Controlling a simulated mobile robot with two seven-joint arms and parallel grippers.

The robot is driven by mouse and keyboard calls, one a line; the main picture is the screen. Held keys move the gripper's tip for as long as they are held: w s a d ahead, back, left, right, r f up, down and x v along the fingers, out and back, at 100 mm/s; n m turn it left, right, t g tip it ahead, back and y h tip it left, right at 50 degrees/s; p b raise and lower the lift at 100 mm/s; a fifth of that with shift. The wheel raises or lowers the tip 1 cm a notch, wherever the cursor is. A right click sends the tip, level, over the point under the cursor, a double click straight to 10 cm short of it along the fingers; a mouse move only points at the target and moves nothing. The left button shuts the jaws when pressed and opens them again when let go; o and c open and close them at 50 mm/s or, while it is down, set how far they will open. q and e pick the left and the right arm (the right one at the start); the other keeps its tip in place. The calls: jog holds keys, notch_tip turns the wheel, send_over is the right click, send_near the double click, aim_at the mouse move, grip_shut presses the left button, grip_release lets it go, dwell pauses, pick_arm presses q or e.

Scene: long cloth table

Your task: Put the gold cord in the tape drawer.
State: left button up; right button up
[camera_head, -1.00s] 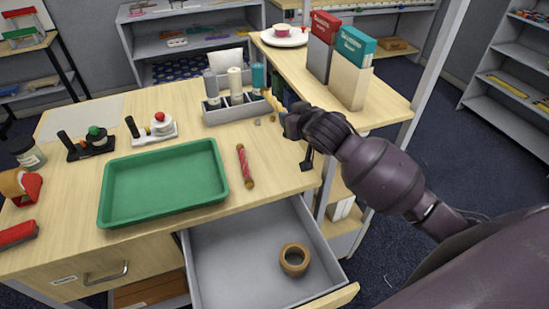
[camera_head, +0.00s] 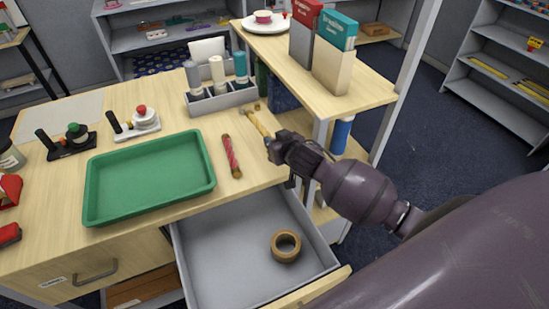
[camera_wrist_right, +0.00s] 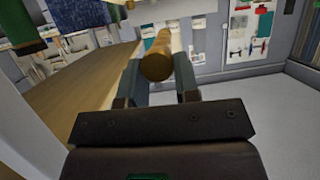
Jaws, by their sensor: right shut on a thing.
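The gold cord (camera_head: 258,124) shows as a slim gold rod at the tip of my right gripper (camera_head: 271,143), over the table's right end. In the right wrist view the gold cord (camera_wrist_right: 157,58) lies between the two fingers of my right gripper (camera_wrist_right: 160,83), which is shut on it. Its near part is hidden by the gripper. The tape drawer (camera_head: 223,250) is pulled open below the table front, with a brown tape roll (camera_head: 286,246) inside. The gripper is above and behind the drawer. My left gripper is out of view.
A red cord (camera_head: 231,156) lies beside the green tray (camera_head: 150,178). A grey organizer (camera_head: 221,100) with bottles stands behind. A raised shelf (camera_head: 370,98) with boxes and its upright stand close to my right arm. Much of the drawer floor is bare.

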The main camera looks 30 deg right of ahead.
jog(key=shift+f, duration=3.3)
jog(key=shift+f, duration=0.25)
jog(key=o, duration=0.9)
jog(key=shift+o, duration=0.2)
